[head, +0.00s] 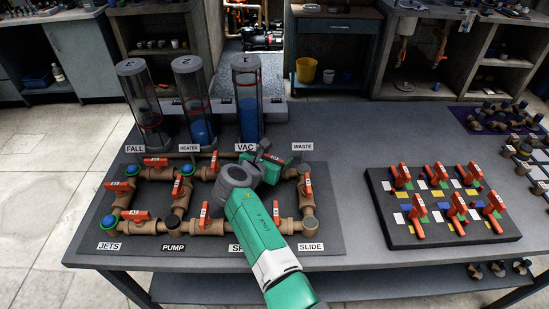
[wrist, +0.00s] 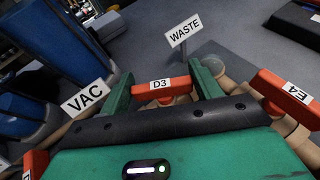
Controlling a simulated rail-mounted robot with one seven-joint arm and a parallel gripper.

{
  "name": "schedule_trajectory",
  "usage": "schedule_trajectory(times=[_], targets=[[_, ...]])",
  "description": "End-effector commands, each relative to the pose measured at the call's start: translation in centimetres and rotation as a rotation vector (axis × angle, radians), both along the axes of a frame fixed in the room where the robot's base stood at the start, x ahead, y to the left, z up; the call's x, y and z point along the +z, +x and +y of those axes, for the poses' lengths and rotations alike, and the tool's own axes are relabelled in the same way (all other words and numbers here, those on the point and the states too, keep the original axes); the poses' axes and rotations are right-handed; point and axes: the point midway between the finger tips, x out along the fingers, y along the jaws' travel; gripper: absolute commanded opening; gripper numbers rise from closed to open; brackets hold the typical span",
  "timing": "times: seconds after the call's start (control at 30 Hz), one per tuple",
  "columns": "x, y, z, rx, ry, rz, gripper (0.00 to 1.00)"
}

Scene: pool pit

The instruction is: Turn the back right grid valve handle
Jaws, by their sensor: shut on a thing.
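An orange-red valve handle tagged D3 (wrist: 160,86) sits on the back right of the brown pipe grid (head: 152,227), near the WASTE sign (head: 302,146). My gripper (head: 265,155) reaches over the grid to it from the front. In the wrist view my gripper (wrist: 163,84) has one green finger at each end of the D3 handle and is shut on it. The handle lies roughly across the picture between the fingers. Its valve body is mostly hidden under my gripper.
The E4 handle (wrist: 286,95) is close on the right. The VAC sign (wrist: 85,99) and blue cylinder (wrist: 62,45) stand close on the left. Three clear cylinders, such as the HEATER one (head: 195,105), stand behind the grid. A black board of handles (head: 440,205) lies to the right.

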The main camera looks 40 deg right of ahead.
Motion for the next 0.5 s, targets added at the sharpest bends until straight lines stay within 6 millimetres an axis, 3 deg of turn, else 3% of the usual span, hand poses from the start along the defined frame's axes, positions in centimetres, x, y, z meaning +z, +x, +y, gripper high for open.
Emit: schedule_trajectory(times=[0.03, 0.07, 0.17, 0.5], targets=[[-0.09, -0.03, -0.01, 0.000, 0.002, 0.000, 0.41], [-0.09, -0.03, -0.01, 0.000, 0.002, 0.001, 0.68], [-0.08, -0.04, -0.01, 0.000, 0.001, 0.000, 0.85], [0.58, -0.21, 0.66, 0.001, 0.000, 0.000, 0.85]])
